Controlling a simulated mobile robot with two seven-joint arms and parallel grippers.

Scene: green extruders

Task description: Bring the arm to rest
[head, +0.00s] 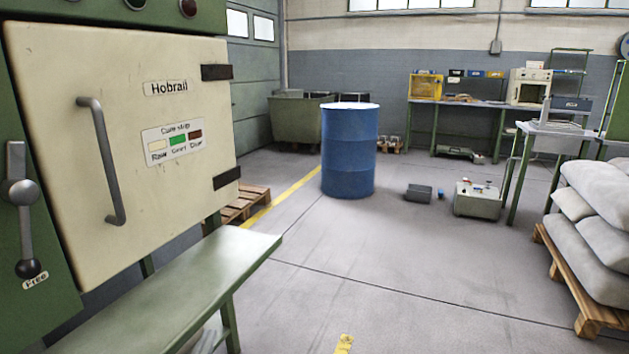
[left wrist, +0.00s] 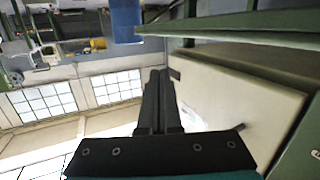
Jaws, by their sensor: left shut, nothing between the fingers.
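My left gripper (left wrist: 159,73) shows in the left wrist view, with its two dark fingers together and nothing between them. The wrist picture is upside down. The fingers point toward the room, beside the cream door (left wrist: 235,105) of the green machine and apart from the blue drum (left wrist: 126,20). In the head view no gripper can be clearly made out. My right gripper is in neither view.
The machine's closed cream door (head: 120,150) and its green shelf (head: 180,285) fill the left. The blue drum (head: 348,155) stands mid-floor. Sacks (head: 595,215) lie on a pallet (head: 565,280) at right. A grey box (head: 477,200) sits on the floor.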

